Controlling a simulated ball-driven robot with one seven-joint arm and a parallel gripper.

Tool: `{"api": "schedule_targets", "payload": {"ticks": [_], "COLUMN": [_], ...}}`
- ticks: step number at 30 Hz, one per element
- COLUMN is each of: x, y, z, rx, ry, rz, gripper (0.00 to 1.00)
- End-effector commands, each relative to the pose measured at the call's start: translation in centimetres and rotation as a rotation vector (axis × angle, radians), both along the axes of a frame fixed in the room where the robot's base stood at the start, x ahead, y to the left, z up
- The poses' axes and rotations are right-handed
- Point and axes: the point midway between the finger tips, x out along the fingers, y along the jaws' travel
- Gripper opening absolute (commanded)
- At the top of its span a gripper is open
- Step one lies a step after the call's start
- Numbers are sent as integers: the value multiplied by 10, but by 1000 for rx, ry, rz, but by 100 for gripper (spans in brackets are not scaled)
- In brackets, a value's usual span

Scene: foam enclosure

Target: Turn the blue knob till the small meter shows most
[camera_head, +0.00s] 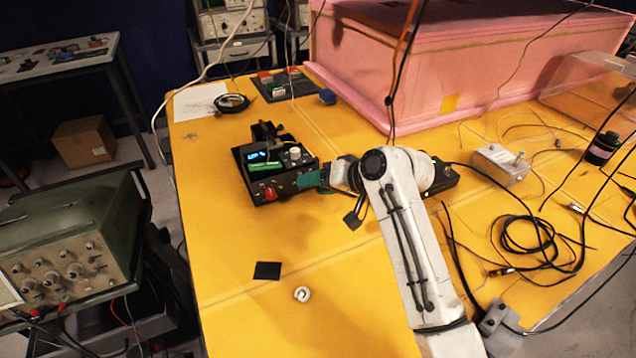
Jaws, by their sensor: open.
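A black instrument box (283,190) stands on the yellow table, left of my arm. A small display lit blue (257,156), possibly the small meter, sits on its top; its reading is too small to make out. A green strip (265,168) lies below the display and a pale round knob (295,153) is to its right. A red part (270,193) is on the front face. I cannot make out a blue knob on the box. My gripper (312,180) is open, with teal fingers at the box's right front side; whether they touch it is unclear. My arm hides what lies behind it.
A pink foam enclosure (450,60) fills the back. A metal box (500,163) and loose cables (530,240) lie at right. A black square (267,270) and a white ring (302,294) lie in front. The left front table is mostly clear.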

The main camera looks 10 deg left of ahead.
Motion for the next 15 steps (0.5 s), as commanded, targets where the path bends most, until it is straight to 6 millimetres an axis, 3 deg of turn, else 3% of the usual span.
{"api": "schedule_targets", "payload": {"ticks": [7, 15], "x": [-5, -22], "y": [-13, -53], "z": [9, 37], "rx": [2, 3], "ry": [-2, -3], "rz": [-1, -2], "gripper": [51, 51]}}
